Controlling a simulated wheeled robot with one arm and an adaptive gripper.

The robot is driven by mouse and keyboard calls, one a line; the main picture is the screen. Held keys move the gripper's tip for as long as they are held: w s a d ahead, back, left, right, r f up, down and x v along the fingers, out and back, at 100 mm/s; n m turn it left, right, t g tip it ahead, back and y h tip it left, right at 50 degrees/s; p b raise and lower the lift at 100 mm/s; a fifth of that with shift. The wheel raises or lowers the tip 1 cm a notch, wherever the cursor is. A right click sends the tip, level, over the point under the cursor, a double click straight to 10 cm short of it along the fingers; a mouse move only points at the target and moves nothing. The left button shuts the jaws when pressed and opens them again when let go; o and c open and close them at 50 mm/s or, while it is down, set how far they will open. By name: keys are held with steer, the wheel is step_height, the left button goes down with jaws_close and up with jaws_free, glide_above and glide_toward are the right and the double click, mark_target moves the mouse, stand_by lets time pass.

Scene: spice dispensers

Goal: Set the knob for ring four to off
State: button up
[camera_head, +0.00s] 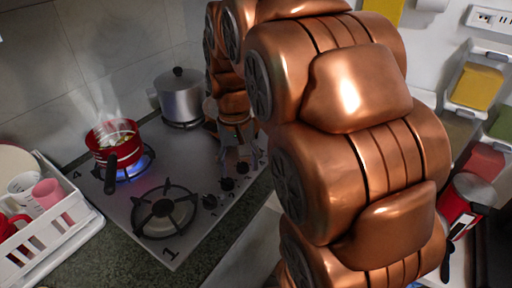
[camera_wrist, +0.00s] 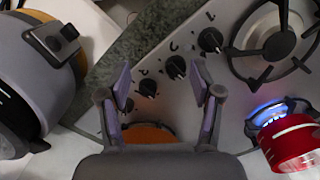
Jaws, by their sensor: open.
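The stovetop (camera_head: 135,203) has a row of black knobs along its right edge. In the wrist view the knobs are a far one (camera_wrist: 210,40), a middle one (camera_wrist: 176,67) and a near one (camera_wrist: 148,87); a further dark one is partly hidden by the left finger. Their small marks are too unclear to read surely. Ring four, by the printed 4 (camera_head: 76,174), has a lit blue flame (camera_head: 143,162) under a red saucepan (camera_head: 113,143). My gripper (camera_head: 241,160) is open and empty over the knob row. The middle and near knobs show between its fingers (camera_wrist: 163,82).
A front ring (camera_head: 165,211) by the 1 is bare and unlit. A lidded silver pot (camera_head: 180,97) stands at the back. A white rack with cups (camera_head: 50,205) is left of the stove. A red-and-white pot (camera_head: 463,197) is at the right. My arm hides much of the right side.

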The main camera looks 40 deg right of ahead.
steer(key=w+d+m, duration=0.1)
steer(key=w+d, duration=0.2)
steer(key=d, duration=0.1)
steer(key=w+d+m, duration=0.1)
steer(key=w+d, duration=0.2)
steer(key=d, duration=0.1)
steer(key=w+d+f, duration=0.1)
steer(key=w+d, duration=0.3)
steer(key=d, duration=0.1)
steer(key=shift+w+m+t+b, duration=0.1)
steer(key=shift+m+t+b, duration=0.25)
steer(key=shift+m+t, duration=0.05)
steer(key=shift+w+d+f, duration=0.2)
steer(key=shift+d+f, duration=0.05)
steer(key=shift+d, duration=0.1)
steer(key=shift+f+p, duration=0.9)
steer(key=shift+f, duration=2.9)
steer(key=shift+c, duration=0.2)
steer(key=c, duration=1.1)
